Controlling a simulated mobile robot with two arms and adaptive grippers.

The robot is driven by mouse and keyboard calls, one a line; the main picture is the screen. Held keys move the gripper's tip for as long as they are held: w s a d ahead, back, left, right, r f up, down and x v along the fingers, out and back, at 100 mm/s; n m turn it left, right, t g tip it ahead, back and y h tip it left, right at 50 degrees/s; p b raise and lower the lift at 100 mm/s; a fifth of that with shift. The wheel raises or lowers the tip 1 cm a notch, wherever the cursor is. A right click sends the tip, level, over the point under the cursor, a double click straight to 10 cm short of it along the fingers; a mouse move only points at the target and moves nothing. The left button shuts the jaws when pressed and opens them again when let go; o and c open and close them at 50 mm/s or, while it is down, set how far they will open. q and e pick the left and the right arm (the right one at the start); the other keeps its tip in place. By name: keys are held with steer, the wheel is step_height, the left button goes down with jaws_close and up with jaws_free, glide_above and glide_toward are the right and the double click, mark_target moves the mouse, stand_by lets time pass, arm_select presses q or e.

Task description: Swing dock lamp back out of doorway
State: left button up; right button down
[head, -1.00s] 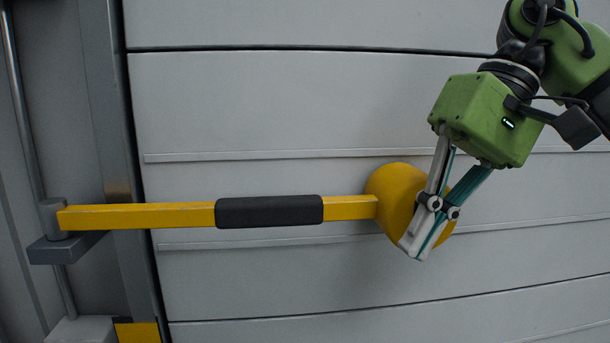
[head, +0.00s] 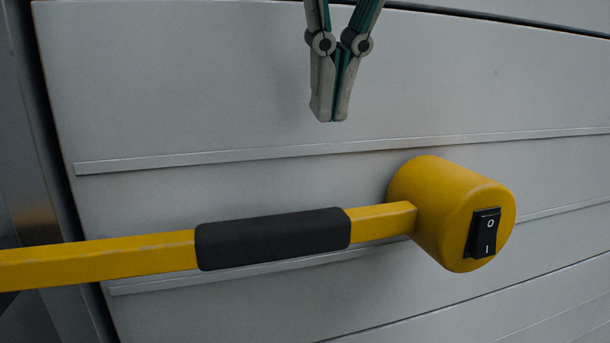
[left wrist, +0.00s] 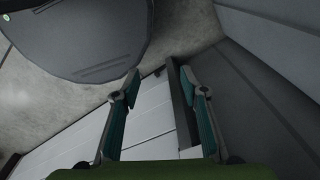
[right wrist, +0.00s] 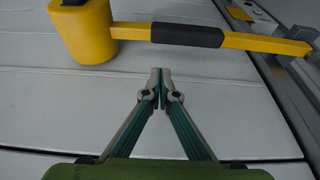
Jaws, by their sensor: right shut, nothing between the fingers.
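The dock lamp's yellow head (head: 435,205) has a black rocker switch (head: 485,233) marked O and I on its end. Its yellow arm (head: 110,258) reaches left across the pale door, with a black grip sleeve (head: 272,239) around it. My right gripper (head: 331,112) is shut and empty, pointing down above the sleeve and apart from it. The right wrist view shows the gripper (right wrist: 161,75) apart from the lamp head (right wrist: 82,32) and the sleeve (right wrist: 187,35). My left gripper (left wrist: 158,80) is open and empty in the left wrist view; no lamp shows there.
The pale ribbed door (head: 200,100) fills the background behind the lamp. A grey metal post (head: 35,150) stands at the left edge. The surface around my right gripper is clear. The left wrist view shows grey floor (left wrist: 185,25) and a dark wall (left wrist: 270,100).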

mark_target(320, 183)
steer(key=x, duration=0.4)
steer(key=shift+s+b, duration=0.1)
steer(key=shift+b, duration=0.2)
steer(key=x, duration=0.3)
steer(key=shift+d+f, duration=0.2)
steer(key=shift+f, duration=0.2)
steer(key=shift+w+f, duration=0.2)
steer(key=shift+f, duration=0.15)
steer(key=shift+f+p, duration=0.3)
steer(key=shift+f, duration=0.05)
arm_select(q)
steer(key=shift+s+d, duration=0.85)
steer(key=shift+d, duration=0.1)
arm_select(e)
steer(key=shift+w+a+f, duration=0.2)
steer(key=shift+f, duration=0.1)
